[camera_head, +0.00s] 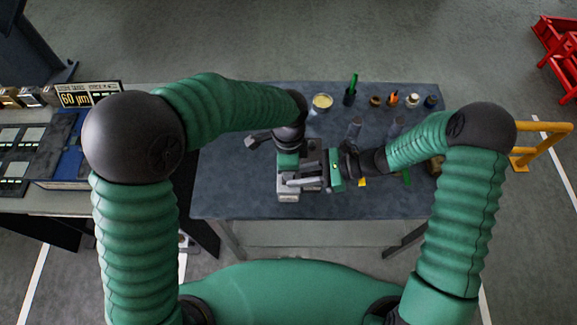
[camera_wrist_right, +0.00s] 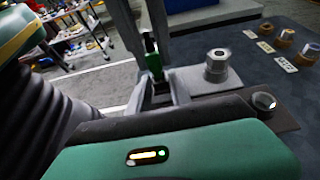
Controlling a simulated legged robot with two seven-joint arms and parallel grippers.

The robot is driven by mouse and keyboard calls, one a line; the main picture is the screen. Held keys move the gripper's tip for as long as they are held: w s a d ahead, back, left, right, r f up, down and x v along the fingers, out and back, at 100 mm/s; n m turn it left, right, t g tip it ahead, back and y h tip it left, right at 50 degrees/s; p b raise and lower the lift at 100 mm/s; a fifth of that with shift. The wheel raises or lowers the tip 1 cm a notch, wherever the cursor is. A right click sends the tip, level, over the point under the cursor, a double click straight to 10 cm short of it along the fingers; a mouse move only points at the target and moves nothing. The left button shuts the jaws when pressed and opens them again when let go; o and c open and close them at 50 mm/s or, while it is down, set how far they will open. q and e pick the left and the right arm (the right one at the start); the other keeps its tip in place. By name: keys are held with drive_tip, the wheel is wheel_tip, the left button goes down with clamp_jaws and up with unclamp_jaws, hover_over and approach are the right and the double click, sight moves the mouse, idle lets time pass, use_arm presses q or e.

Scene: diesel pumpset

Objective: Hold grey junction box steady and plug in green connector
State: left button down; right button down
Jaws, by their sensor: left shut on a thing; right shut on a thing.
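The grey junction box (camera_head: 288,196) sits on the dark bench top, near its front edge, left of centre. My left gripper (camera_head: 290,176) reaches down over the box from behind and is shut on it, partly covering it. My right gripper (camera_head: 302,182) comes in from the right, with its fingers pointing left across the box. It is shut on the green connector (camera_wrist_right: 152,60), which stands upright between the fingers in the right wrist view. The connector is too small and covered to make out in the head view. I cannot tell whether it touches a socket.
Along the back of the bench (camera_head: 240,205) stand a yellowish tin (camera_head: 322,102), a dark cup with a green item (camera_head: 350,94) and several small pots. A yellow rail (camera_head: 543,128) is to the right. The bench's front left is clear.

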use_arm(q)
drive_tip(key=shift+f, duration=0.4)
idle(0.8)
drive_tip(key=shift+r, duration=0.4)
drive_tip(key=shift+f, duration=0.45)
idle(1.1)
drive_tip(key=shift+r, duration=0.5)
idle(0.6)
drive_tip(key=shift+f, duration=0.6)
idle(0.7)
